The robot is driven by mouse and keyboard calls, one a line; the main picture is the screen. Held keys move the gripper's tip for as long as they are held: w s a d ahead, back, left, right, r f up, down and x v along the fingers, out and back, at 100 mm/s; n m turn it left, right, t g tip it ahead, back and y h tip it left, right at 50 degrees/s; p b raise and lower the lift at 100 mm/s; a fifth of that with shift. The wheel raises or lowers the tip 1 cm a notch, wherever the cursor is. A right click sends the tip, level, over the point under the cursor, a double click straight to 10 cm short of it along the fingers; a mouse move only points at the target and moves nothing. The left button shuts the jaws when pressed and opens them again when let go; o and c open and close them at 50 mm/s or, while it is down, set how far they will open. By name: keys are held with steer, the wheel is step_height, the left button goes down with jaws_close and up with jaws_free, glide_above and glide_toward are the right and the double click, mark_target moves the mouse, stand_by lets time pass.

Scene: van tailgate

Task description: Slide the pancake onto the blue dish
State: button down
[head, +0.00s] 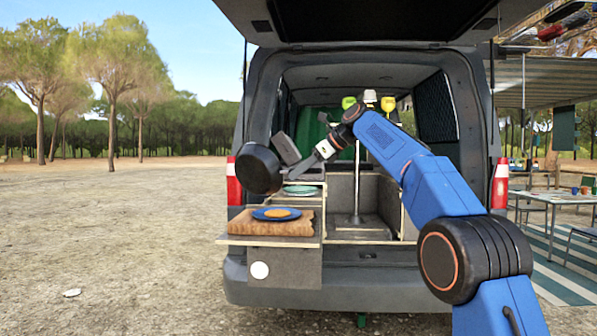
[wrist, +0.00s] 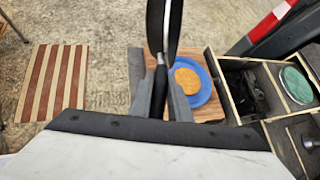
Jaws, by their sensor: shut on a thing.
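My gripper (head: 303,168) is shut on the handle of a black frying pan (head: 259,169). It holds the pan in the air, steeply tilted, above and slightly left of the blue dish (head: 258,215). The pan shows nearly edge-on in the wrist view (wrist: 170,25), with its handle between my fingers (wrist: 161,92). The golden pancake (head: 277,213) lies flat on the blue dish, apart from the pan. In the wrist view, the pancake (wrist: 187,80) sits toward the dish's left side, and the dish's left edge (wrist: 209,92) is partly hidden by my finger and the pan.
The dish rests on a wooden board (head: 236,228) on the van's pulled-out shelf. A green plate (head: 300,190) stands on the unit behind it. An open drawer (wrist: 240,85) is right of the dish in the wrist view. The raised tailgate (head: 360,20) hangs overhead. Open ground lies left.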

steer(key=s+f+n+t, duration=0.1)
steer(key=n+t, duration=0.1)
steer(key=t, duration=0.1)
steer(key=s+a+f+n+t+h, duration=0.1)
steer(key=n+t, duration=0.2)
steer(key=s+f+n+t+h, duration=0.1)
steer(key=n+t, duration=0.1)
steer(key=shift+s+a+f+n+t, duration=0.3)
steer(key=shift+s+a+f+t, duration=0.1)
stand_by(0.4)
stand_by(0.4)
